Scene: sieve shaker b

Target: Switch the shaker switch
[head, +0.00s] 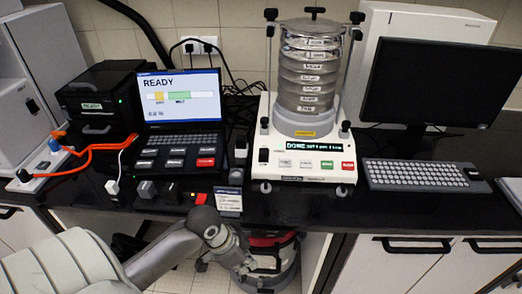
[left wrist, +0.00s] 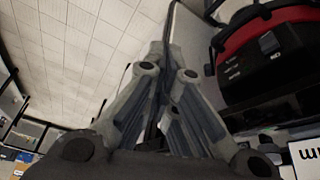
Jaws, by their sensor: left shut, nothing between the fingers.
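The sieve shaker (head: 302,150) stands on the black bench in the head view, a white base with a stack of clear and grey sieves clamped between two rods. Its front has a lit display, several small grey buttons, a green one and a red one. A small dark part (head: 263,155) at the panel's left may be the switch; its position is too small to tell. My left gripper (head: 246,266) is shut and empty, low in front of the bench edge and well short of the shaker. Its closed fingers also show in the left wrist view (left wrist: 166,62). My right gripper is not in view.
A laptop (head: 180,100) reading READY and a black printer (head: 95,100) stand left of the shaker. A monitor (head: 440,85) and keyboard (head: 422,175) are to its right. A red and black machine (head: 275,262) stands below the bench, also in the left wrist view (left wrist: 270,60).

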